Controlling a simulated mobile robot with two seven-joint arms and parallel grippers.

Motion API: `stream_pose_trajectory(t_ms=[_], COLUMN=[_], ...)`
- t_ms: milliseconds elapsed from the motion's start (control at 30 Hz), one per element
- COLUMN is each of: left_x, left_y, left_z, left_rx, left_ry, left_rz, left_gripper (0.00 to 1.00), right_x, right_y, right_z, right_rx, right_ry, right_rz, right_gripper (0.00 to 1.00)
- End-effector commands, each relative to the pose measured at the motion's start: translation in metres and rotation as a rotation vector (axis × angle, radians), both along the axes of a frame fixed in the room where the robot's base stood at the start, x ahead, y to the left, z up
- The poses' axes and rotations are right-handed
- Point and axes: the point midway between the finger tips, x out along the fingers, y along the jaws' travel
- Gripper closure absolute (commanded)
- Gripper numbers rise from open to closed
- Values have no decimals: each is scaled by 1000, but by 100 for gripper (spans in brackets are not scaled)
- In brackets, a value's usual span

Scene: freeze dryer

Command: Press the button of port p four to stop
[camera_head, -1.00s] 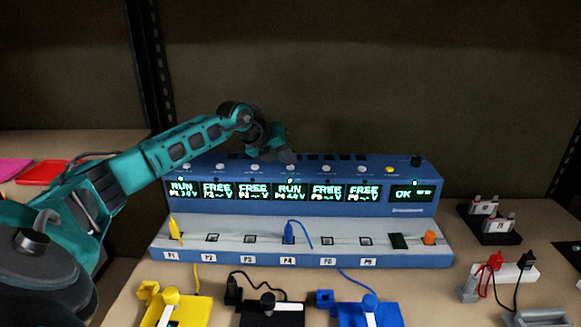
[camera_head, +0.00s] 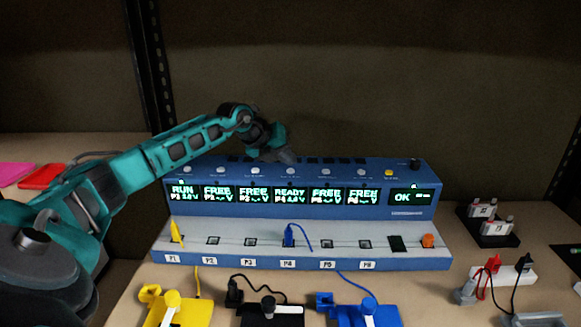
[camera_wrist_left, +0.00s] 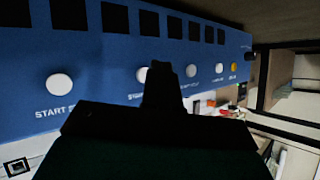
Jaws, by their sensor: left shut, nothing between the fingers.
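The blue instrument (camera_head: 300,175) stands on the bench with a row of white buttons on its sloped top. The P4 button (camera_head: 290,171) is just below my left gripper (camera_head: 288,158); I cannot tell if they touch. The P4 display (camera_head: 290,194) reads READY. A blue plug (camera_head: 289,236) with a blue cable sits in port P4. In the left wrist view my left gripper (camera_wrist_left: 163,75) is a dark, closed shape over the button row, partly covering a white button (camera_wrist_left: 143,75). My right gripper is not in view.
The P1 display (camera_head: 183,193) reads RUN, with a yellow plug (camera_head: 176,232) in port P1. Yellow (camera_head: 172,310), black (camera_head: 270,314) and blue (camera_head: 368,312) blocks lie in front. A yellow button (camera_head: 389,173) and black knob (camera_head: 415,164) are at the instrument's right.

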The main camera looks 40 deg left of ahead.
Motion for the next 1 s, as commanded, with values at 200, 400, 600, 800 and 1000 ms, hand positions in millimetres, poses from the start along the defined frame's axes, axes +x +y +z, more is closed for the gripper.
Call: stream_pose_trajectory(t_ms=[200, 400, 600, 800, 1000], left_x=[0, 0, 0, 0, 0], left_y=[0, 0, 0, 0, 0], left_z=[0, 15, 36, 56, 60], left_rx=[0, 0, 0, 0, 0], left_ry=[0, -1, 0, 0, 0], left_rz=[0, 1, 0, 0, 0], left_gripper=[100, 100, 100, 100, 100], right_x=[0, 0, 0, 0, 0], right_y=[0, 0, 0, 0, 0], right_z=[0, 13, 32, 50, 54], right_rx=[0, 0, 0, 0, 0], right_ry=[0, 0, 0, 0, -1], right_rz=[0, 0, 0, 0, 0], right_gripper=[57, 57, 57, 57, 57])
